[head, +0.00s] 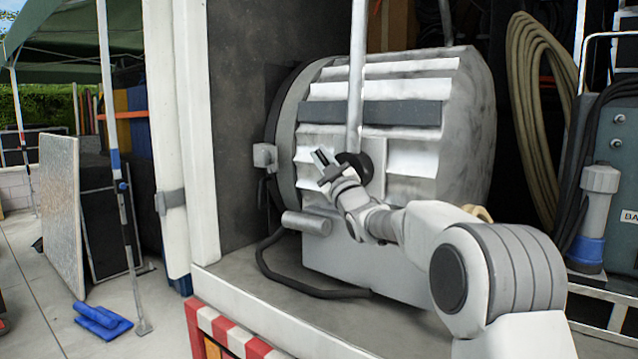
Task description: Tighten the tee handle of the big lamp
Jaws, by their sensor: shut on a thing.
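The big lamp (383,90), a large grey drum with ribbed sides, lies on the truck floor with its rim to the left. A light grey upright bar (355,75) runs down its near side to a black round hub (357,165). My gripper (325,163) is at the lamp's near side, just left of the hub. It is shut on a small part there, which seems to be the tee handle; the fingers and wrist hide most of it. I cannot tell the handle's angle or how tight it is.
A black cable (300,290) loops across the truck floor below the lamp. A white door post (190,130) stands left. Coiled tan hose (530,100) hangs at right, near a grey and blue cylinder (592,215). Bare truck floor (240,285) shows in front.

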